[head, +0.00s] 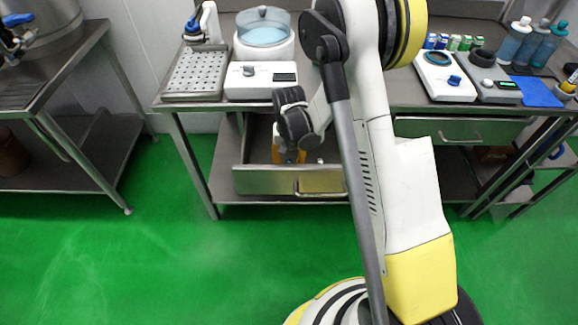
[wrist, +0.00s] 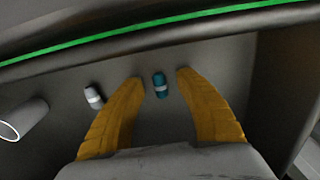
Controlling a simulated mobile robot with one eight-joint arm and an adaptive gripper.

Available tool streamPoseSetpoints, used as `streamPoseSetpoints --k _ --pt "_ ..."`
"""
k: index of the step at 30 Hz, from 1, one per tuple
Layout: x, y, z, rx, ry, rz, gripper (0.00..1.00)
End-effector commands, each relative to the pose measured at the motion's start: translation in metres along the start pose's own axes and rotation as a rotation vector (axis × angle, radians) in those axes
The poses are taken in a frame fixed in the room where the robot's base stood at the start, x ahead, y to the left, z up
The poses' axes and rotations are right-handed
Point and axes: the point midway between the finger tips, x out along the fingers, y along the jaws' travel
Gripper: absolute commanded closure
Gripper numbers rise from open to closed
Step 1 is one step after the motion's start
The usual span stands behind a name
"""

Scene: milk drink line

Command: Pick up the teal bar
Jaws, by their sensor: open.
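In the wrist view a small teal bar (wrist: 161,85) with a pale band around its middle lies on the grey drawer floor. My gripper (wrist: 160,77) is open, with its two yellow fingers on either side of the bar in this view. No finger appears to touch the bar, and I cannot tell the height above it. In the head view my gripper (head: 289,157) points down into the open drawer (head: 265,182) under the left part of the bench. The bar cannot be made out in the head view.
Inside the drawer, a small white and dark piece (wrist: 94,97) lies left of the fingers, and a pale hollow cylinder (wrist: 24,121) lies farther left. Drawer walls bound the space. A perforated tray (head: 195,75) and white instruments (head: 260,80) stand on the bench above.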

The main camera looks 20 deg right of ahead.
Motion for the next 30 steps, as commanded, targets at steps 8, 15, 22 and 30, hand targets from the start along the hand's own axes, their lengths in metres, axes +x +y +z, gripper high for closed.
streamPoseSetpoints --k 8,15,22,30 --pt "-0.002 0.000 0.000 0.000 0.000 0.000 1.00" --pt "-0.002 0.000 0.000 0.000 0.000 0.000 1.00" --pt "-0.018 0.000 0.000 0.000 0.000 0.000 1.00" --pt "-0.076 0.000 0.000 0.000 0.000 0.000 1.00"
